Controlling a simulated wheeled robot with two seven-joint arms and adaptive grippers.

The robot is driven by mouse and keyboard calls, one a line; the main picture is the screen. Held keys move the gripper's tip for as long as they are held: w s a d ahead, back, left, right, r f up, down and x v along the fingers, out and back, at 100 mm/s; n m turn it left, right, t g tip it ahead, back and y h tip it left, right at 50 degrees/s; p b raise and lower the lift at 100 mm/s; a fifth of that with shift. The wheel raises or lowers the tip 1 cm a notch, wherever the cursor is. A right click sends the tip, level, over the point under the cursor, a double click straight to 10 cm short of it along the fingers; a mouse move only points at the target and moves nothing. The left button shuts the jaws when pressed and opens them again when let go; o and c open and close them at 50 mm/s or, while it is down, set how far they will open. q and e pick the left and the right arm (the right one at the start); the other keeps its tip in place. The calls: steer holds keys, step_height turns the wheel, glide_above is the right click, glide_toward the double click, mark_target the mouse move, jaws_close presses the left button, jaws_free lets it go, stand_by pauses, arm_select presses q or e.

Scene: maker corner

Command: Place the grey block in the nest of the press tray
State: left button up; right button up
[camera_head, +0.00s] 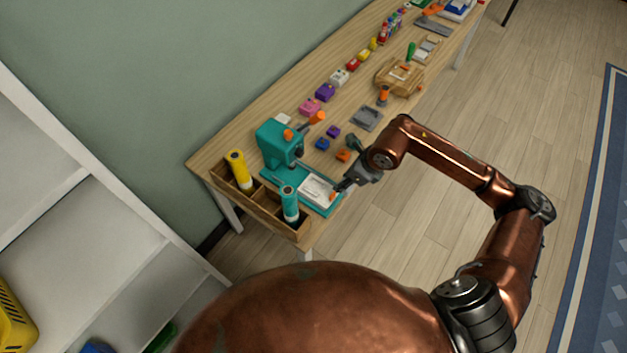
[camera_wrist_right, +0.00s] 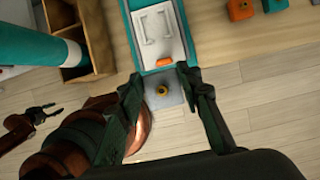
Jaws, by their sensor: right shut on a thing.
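The press tray (camera_wrist_right: 158,35) is a white plate with a raised-edged nest on the teal press base. It has an orange tab on its near edge and also shows in the head view (camera_head: 316,188). My right gripper (camera_wrist_right: 160,80) is shut on the grey block (camera_wrist_right: 160,100), a light grey piece with a yellow knob, just off the tray's near edge in the wrist view. In the head view my right gripper (camera_head: 344,185) is beside the tray's right end, and the block cannot be made out. My left gripper (camera_wrist_right: 42,114) shows in the wrist view, open and empty.
The teal press (camera_head: 280,143) stands behind the tray. A wooden organizer (camera_head: 262,211) with yellow and teal cylinders is at the left. Blue and orange blocks (camera_head: 322,144) lie right of the press, near a grey tray (camera_head: 366,118). More items line the bench.

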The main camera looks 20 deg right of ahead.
glide_toward(310, 184)
steer(key=shift+w+a+f, duration=0.55)
steer(key=shift+w+f, duration=0.05)
steer(key=shift+w+a+f, duration=0.2)
steer(key=shift+w+f, duration=0.05)
steer(key=shift+f, duration=1.65)
steer(key=shift+f, duration=0.35)
steer(key=o, duration=1.2)
steer(key=shift+c, duration=0.2)
